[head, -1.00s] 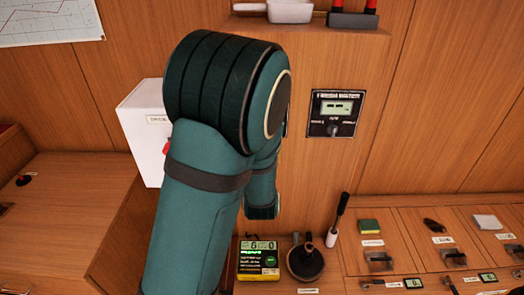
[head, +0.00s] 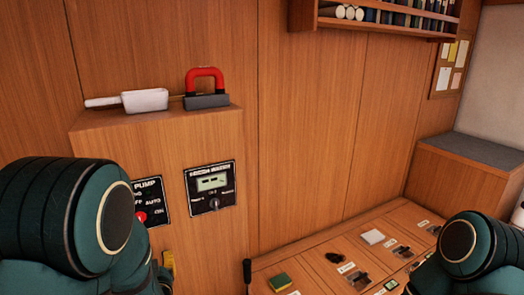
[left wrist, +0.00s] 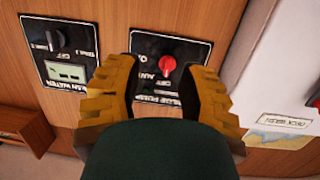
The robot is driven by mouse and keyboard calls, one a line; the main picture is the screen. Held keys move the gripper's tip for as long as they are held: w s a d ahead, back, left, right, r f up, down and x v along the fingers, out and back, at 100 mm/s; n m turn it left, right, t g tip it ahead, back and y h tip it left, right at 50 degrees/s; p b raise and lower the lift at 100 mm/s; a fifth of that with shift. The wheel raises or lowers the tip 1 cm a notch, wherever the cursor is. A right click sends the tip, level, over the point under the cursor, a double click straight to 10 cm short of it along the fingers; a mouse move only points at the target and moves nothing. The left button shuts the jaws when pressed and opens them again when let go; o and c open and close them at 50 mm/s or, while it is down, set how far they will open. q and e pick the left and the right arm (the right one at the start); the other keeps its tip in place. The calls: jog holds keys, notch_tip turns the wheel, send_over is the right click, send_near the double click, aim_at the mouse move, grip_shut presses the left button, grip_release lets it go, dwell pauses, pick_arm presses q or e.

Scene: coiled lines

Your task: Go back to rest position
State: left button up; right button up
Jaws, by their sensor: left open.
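My left arm fills the lower left of the head view, where only a yellow bit of my left gripper (head: 168,262) shows beside it. In the left wrist view my left gripper (left wrist: 163,72) has its two yellow fingers spread apart with nothing between them. Its fingers point at the wooden wall, around the pump panel (left wrist: 168,52) with its red knob; I cannot tell the gap to it. Part of my right arm shows at the lower right of the head view. My right gripper is not seen.
The pump panel (head: 148,203) and a meter panel (head: 210,188) are on the wooden cabinet front. A white scoop (head: 145,100) and a red-handled magnet (head: 206,88) lie on its top. Labelled compartments with a sponge (head: 280,282) and a white block (head: 372,236) run along the wall. A book shelf (head: 385,17) hangs above.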

pick_arm(q)
jog(key=s+d+f+m+g+h, duration=0.1)
jog(key=s+d+f+g+h, duration=0.15)
jog(key=f, duration=0.45)
jog(key=s+d+f+m+g+h, duration=0.1)
jog(key=s+d+f+g+h, duration=0.1)
jog(key=d+f, duration=0.3)
jog(key=s+d+f+g+h, duration=0.2)
jog(key=f+g, duration=0.1)
jog(key=f, duration=0.5)
jog(key=s+d+f+m+g+h, duration=0.2)
jog(key=s+d+f+g+h, duration=0.3)
jog(key=s+d, duration=0.5)
jog(key=shift+s+d+f, duration=0.15)
jog(key=shift+d+f, duration=0.05)
jog(key=shift+f, duration=0.5)
